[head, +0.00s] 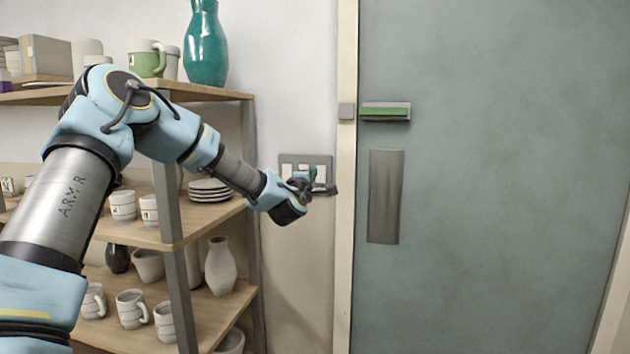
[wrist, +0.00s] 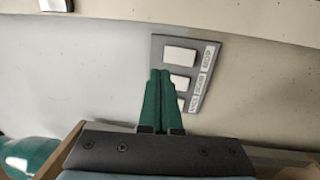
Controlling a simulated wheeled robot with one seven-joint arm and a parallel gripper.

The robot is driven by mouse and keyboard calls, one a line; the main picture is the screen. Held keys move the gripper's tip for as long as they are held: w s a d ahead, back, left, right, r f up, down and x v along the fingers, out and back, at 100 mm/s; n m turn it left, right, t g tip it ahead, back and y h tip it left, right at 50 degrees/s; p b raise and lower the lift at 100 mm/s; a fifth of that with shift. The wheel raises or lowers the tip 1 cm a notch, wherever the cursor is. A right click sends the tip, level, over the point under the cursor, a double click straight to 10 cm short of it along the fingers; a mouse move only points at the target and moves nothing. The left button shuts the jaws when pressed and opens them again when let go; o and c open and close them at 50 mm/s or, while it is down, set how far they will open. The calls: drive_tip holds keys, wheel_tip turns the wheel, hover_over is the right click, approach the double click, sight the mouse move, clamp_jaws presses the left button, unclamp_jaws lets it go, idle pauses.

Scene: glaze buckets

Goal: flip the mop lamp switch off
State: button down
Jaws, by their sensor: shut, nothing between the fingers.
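A grey switch panel (head: 306,158) with white rockers is on the wall left of the door frame. In the wrist view the panel (wrist: 158,43) shows a top rocker (wrist: 179,56), a middle rocker (wrist: 180,80) and a bottom one partly behind my fingers. My gripper (head: 325,190) is shut and empty in front of the panel's lower part. In the wrist view its green fingertips (wrist: 160,72) overlap the middle rocker's left edge. Whether they touch it I cannot tell.
A wooden shelf (head: 215,93) with pottery stands left of the panel, a teal vase (head: 206,45) on top and stacked plates (head: 209,190) below. A grey-green door (head: 500,200) with a green-marked box (head: 385,112) and a dark plate is at the right.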

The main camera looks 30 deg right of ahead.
drive_tip(key=shift+s+a+r+b, duration=0.2)
drive_tip(key=shift+s+a+b, duration=0.15)
drive_tip(key=shift+s+a, duration=0.55)
drive_tip(key=shift+s+a+r+b, duration=0.15)
drive_tip(key=shift+s+a+b, duration=0.2)
drive_tip(key=shift+s+a, duration=0.5)
drive_tip(key=s+a+f+m+g+y, duration=0.2)
drive_tip(key=a+f+m+g+y, duration=0.15)
drive_tip(key=a+f, duration=0.6)
drive_tip(key=s+a+f+m+g+y, duration=0.1)
drive_tip(key=a+f+m+g+y, duration=0.45)
drive_tip(key=a, duration=0.75)
drive_tip(key=s+a+f+g+y, duration=0.1)
drive_tip(key=s+a+f+y, duration=0.1)
drive_tip(key=s+a, duration=0.7)
drive_tip(key=s+a+f+m+g+y, duration=0.1)
drive_tip(key=s+a+f, duration=0.3)
drive_tip(key=s+a, duration=0.5)
drive_tip(key=a+g+y, duration=0.1)
drive_tip(key=a, duration=0.5)
drive_tip(key=shift+a+m+g, duration=0.2)
drive_tip(key=shift+m+g, duration=0.1)
drive_tip(key=shift+f, duration=0.1)
